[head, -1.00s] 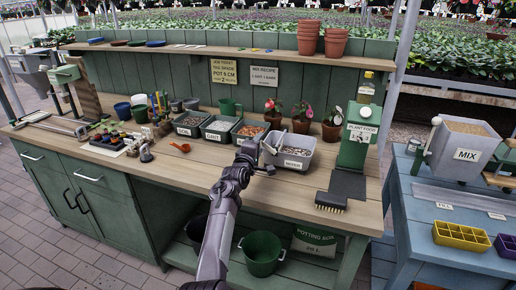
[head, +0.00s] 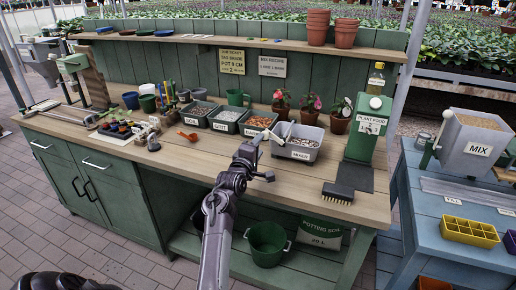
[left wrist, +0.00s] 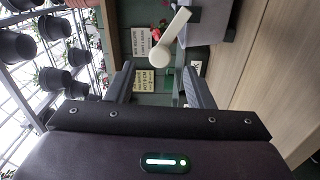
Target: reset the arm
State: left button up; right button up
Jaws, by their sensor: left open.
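My left gripper (head: 258,160) is above the front part of the wooden bench top (head: 215,170), left of and in front of the grey mix tray (head: 312,151). It is open. The left wrist view shows its two fingers (left wrist: 160,82) spread apart. A pale, round-ended handle (left wrist: 175,38) shows ahead of the fingers there. I cannot tell whether it touches them, but nothing looks clamped. In the head view a pale tool end (head: 286,133) sticks up by the tray. My right gripper is not in view.
Several bins (head: 228,116) stand behind the gripper, with potted plants (head: 310,110) at the back. A green plant-food dispenser (head: 366,130) and a brush (head: 338,192) are to the right. A green bucket (head: 267,250) sits below. The bench's front left is fairly clear.

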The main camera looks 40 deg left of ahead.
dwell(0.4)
pick_arm(q)
jog(key=s+d+f+m+g+h, duration=0.2)
jog(key=s+d+f+m+g, duration=0.5)
jog(key=s+d+f+m, duration=0.45)
jog(key=s+d+f+m+g+h, duration=0.1)
jog(key=s+d+m+g, duration=0.35)
jog(key=s, duration=0.75)
jog(key=s+d+f+m+g+h, duration=0.1)
jog(key=s+d+m+g, duration=0.1)
jog(key=s+d+m, duration=0.75)
jog(key=s+f+n+g, duration=0.1)
jog(key=s+f+n, duration=0.1)
jog(key=f, duration=1.2)
jog(key=s+f+n+g, duration=0.1)
jog(key=s+f, duration=0.1)
jog(key=f, duration=1.3)
jog(key=s+a+f, duration=0.2)
jog(key=s+f, duration=0.7)
jog(key=s, duration=0.1)
jog(key=s+a+f+g, duration=0.1)
jog(key=s+a+f, duration=0.1)
jog(key=s+f, duration=0.8)
jog(key=shift+a, duration=0.2)
